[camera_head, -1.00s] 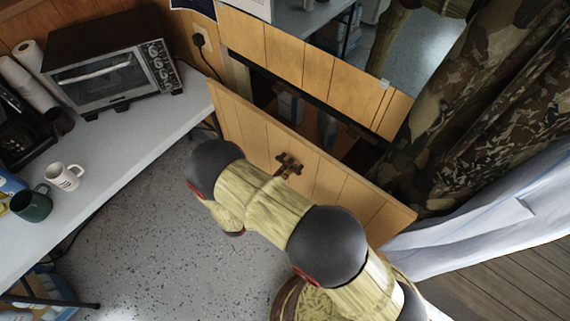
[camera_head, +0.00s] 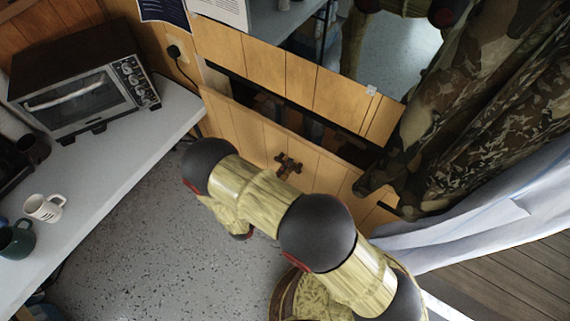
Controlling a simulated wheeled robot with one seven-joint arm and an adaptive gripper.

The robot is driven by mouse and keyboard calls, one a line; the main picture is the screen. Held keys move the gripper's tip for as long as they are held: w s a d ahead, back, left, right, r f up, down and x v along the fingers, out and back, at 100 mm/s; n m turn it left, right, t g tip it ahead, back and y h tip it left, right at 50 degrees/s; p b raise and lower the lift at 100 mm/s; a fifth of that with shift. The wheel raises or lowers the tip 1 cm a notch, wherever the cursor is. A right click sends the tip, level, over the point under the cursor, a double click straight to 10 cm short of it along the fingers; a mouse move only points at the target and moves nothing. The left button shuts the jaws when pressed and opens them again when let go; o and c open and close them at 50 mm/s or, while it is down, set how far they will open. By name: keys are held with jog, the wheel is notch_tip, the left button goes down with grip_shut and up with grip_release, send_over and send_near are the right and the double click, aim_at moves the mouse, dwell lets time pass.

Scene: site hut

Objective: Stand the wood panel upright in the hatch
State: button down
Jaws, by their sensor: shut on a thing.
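The wood panel (camera_head: 250,135) is a plank-grooved, light-wood board, standing roughly upright in front of the hatch (camera_head: 312,126). The hatch is a dark opening low in the wood wall. A dark strip of it shows above the panel's top edge. The panel's lower part is hidden by my arm, and the camouflage curtain overlaps its right end. My gripper (camera_head: 287,165), brown and partly hidden behind my arm, is at the middle of the panel's near face and shut on it. The exact contact is too small to see. Whether the panel's bottom edge touches anything is hidden.
A worktop (camera_head: 120,175) with a toaster oven (camera_head: 82,88), a white mug (camera_head: 44,208) and a green mug (camera_head: 16,240) lies at left. The camouflage curtain (camera_head: 480,110) hangs close at right, with a white sheet (camera_head: 470,220) below. Speckled floor (camera_head: 150,240) is open between.

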aim_at(294, 157)
jog(key=shift+w+d+r, duration=0.1)
jog(key=shift+w+d, duration=0.05)
jog(key=shift+w, duration=0.05)
dwell(0.5)
jog(key=shift+w+d, duration=0.45)
jog(key=shift+w, duration=0.1)
jog(key=shift+w+d, duration=0.1)
jog(key=shift+w+d, duration=0.45)
jog(key=shift+w, duration=0.15)
jog(key=shift+w+d+b, duration=0.15)
jog(key=shift+b, duration=0.15)
dwell(0.3)
jog(key=shift+w+d, duration=0.4)
jog(key=shift+w, duration=0.15)
jog(key=shift+w+d, duration=0.1)
jog(key=shift+d, duration=0.05)
jog(key=shift+w+d, duration=0.45)
jog(key=shift+w, duration=0.2)
dwell(0.5)
